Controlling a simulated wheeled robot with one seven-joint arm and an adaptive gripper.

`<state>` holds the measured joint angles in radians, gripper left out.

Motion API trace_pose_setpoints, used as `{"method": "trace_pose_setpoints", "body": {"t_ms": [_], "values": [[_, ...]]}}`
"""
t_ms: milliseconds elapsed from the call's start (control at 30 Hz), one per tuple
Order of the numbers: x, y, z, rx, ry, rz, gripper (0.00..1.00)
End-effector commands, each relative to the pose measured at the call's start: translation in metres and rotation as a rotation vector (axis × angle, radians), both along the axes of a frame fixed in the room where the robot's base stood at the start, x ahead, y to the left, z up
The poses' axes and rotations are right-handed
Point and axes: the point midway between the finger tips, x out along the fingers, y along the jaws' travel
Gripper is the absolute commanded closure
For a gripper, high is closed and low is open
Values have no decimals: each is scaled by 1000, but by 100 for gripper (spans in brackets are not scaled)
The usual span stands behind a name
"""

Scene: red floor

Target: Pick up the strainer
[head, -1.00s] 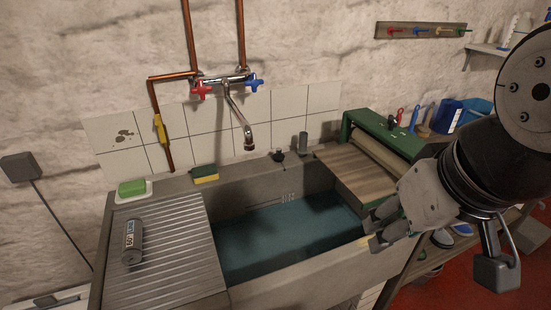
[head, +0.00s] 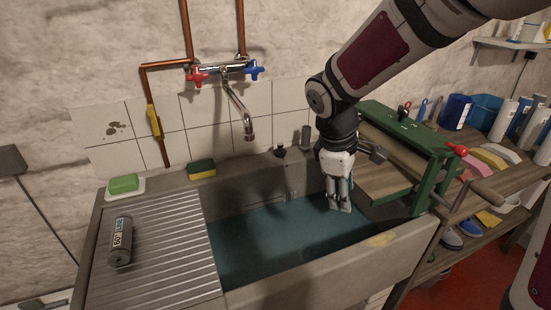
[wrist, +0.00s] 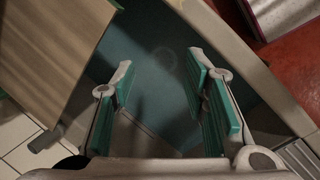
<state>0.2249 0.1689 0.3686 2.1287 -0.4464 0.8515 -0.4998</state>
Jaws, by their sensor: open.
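My gripper (head: 341,207) points down over the right part of the stone sink (head: 300,283). Its fingers are open, with nothing between them. In the wrist view, the gripper (wrist: 160,66) shows its two green-padded fingers spread apart. Blue-green water (head: 262,237) fills the bottom of the sink. A faint round shape (wrist: 165,58) shows through the water between the fingertips; it may be the strainer or the drain, but I cannot tell which. No strainer shows clearly in the head view. I cannot tell whether the fingertips touch the water.
A green-framed mangle (head: 427,178) with a wooden board stands close to the gripper's right. The tap (head: 246,124) hangs over the sink. A sponge (head: 201,169), green soap (head: 125,184) and a dark can (head: 121,241) sit at left. The sink's left part is free.

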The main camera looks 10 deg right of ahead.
Motion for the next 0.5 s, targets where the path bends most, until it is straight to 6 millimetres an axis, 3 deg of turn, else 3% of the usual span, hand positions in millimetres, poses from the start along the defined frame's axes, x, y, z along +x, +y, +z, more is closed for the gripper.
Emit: {"method": "trace_pose_setpoints", "body": {"t_ms": [33,300,500], "values": [[15,2,-23,6,35,51,59],[71,18,-121,60,154,330,59],[93,28,-168,107,191,456,59]]}}
